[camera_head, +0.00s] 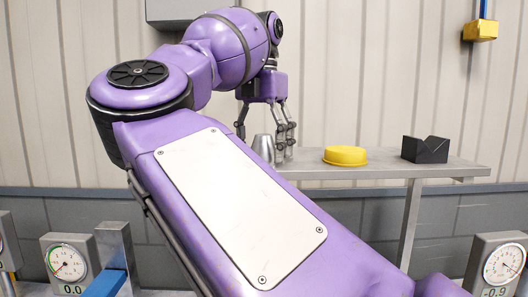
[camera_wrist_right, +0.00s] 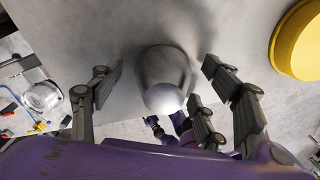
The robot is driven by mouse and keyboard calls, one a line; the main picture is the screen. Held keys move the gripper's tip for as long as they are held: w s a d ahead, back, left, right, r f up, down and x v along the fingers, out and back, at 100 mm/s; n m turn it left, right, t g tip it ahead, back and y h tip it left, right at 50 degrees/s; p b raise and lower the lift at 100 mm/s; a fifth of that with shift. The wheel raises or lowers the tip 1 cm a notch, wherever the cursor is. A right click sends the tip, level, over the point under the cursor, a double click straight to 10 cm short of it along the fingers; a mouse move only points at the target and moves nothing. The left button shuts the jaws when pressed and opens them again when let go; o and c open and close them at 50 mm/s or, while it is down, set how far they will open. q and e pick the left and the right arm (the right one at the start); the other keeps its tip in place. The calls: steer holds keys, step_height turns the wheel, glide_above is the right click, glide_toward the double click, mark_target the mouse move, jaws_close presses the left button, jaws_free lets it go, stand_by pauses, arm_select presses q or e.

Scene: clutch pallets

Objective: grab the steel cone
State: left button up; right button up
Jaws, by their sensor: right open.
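The steel cone (camera_head: 263,147) is a grey metal taper, narrower at the top, standing on the grey table. My right gripper (camera_head: 262,138) hangs fingers-down over it, one finger to its left and the others to its right. In the right wrist view the cone (camera_wrist_right: 165,80) lies between the spread fingers of the right gripper (camera_wrist_right: 163,72), with gaps visible on both sides. The right gripper is open and holds nothing. The cone's lower part is hidden behind my arm in the head view. My left gripper is not in view.
A yellow round dish (camera_head: 345,155) stands right of the cone on the table (camera_head: 390,171), and also shows in the right wrist view (camera_wrist_right: 298,45). A black V-notched block (camera_head: 425,150) stands farther right. Gauge boxes (camera_head: 68,262) stand low in front. A ribbed wall is behind.

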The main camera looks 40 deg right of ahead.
steer(key=shift+f, duration=0.1)
jaws_close()
stand_by(0.4)
